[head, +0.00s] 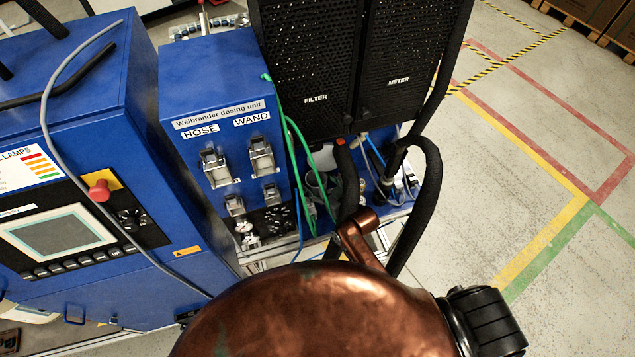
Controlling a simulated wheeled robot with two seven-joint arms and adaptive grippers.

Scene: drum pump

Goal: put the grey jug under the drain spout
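I cannot make out the grey jug or the drain spout for certain. A small pale grey piece (322,158) shows among hoses below the black FILTER cabinet (305,60), too small and covered to identify. My copper-coloured arm parts fill the bottom middle and reach up towards those hoses. My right gripper does not stand out from the dark hoses there, so its fingers and anything in them cannot be told. My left gripper is not in view.
The blue dosing unit (215,85) with HOSE and WAND sockets stands left of the cabinets. A blue control cabinet (90,95) with a screen is at far left. Green and black hoses (430,185) crowd the middle. The marked floor (540,130) at right is clear.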

